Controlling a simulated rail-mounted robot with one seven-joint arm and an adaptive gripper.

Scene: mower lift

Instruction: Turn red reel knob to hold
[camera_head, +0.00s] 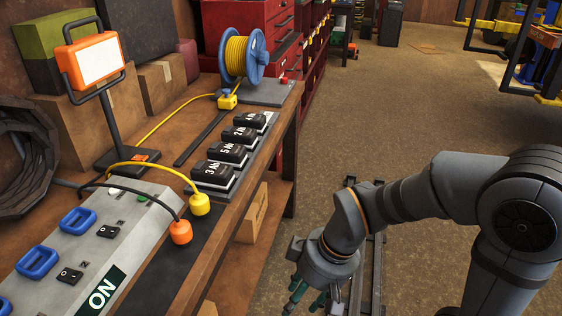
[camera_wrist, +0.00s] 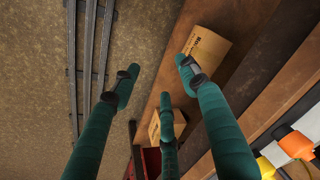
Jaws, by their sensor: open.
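The red reel knob (camera_head: 284,80) is a small red spot on the grey base plate (camera_head: 262,95) of the cable reel, at the bench's far right corner. Its setting is too small to read. The blue reel (camera_head: 258,62) with yellow cable stands upright on that plate. My gripper (camera_head: 306,297) is low in the head view, over the floor beside the bench, well apart from the knob. In the wrist view, my gripper (camera_wrist: 158,85) shows three green fingers spread open with nothing between them. The knob is not in the wrist view.
The bench holds a power strip (camera_head: 103,225) with an orange plug (camera_head: 181,233) and yellow plug (camera_head: 200,205), black battery packs (camera_head: 212,172) and a work light (camera_head: 92,62). A lower shelf holds cardboard boxes (camera_wrist: 208,52). Rails (camera_wrist: 90,60) lie on the floor. Open floor (camera_head: 400,110) extends beyond.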

